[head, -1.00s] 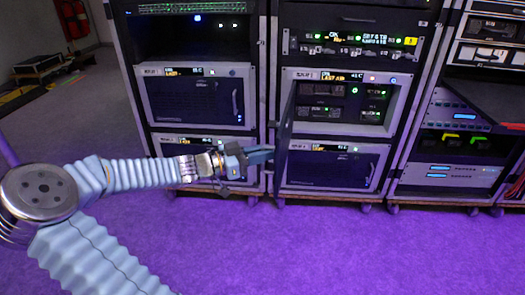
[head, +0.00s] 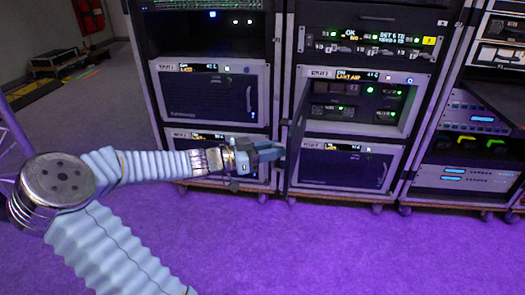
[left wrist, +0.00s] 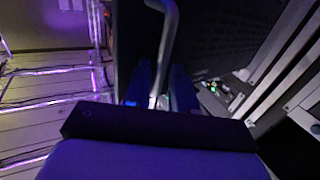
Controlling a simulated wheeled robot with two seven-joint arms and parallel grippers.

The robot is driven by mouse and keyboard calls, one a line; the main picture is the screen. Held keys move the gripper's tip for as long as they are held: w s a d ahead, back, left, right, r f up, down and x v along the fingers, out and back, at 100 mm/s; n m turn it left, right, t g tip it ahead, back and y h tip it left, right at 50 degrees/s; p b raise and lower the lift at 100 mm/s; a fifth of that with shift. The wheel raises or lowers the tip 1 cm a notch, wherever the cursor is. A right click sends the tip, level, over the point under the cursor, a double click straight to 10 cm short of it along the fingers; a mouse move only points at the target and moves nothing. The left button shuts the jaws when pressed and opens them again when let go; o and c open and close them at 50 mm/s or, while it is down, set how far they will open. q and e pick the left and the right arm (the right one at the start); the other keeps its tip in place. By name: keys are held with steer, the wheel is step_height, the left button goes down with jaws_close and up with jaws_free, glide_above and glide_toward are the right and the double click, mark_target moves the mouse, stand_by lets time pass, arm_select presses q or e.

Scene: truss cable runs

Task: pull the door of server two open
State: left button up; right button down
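The door of server two (head: 296,135) stands swung out from the middle rack, seen almost edge-on in the head view. Its hinge side is at the left of the server's bay (head: 358,98), and the bay's lit modules show. In the left wrist view the dark door panel (left wrist: 225,40) fills the upper middle. A grey bar handle (left wrist: 168,35) runs down between the two blue fingers. My left gripper (head: 272,152) is at the door, its fingers closed around the handle; the grip itself is partly hidden by the wrist. My right gripper is not in view.
Another closed server front (head: 215,95) is in the left rack. A lower closed unit (head: 345,165) sits under the open bay. The right rack (head: 470,140) holds lit equipment. The purple floor (head: 300,245) in front of the racks is clear.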

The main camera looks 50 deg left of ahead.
arm_select(q)
steer(key=v, duration=1.3)
steer(key=shift+s+p, duration=0.3)
steer(key=shift+s, duration=0.05)
steer(key=shift+a, duration=0.15)
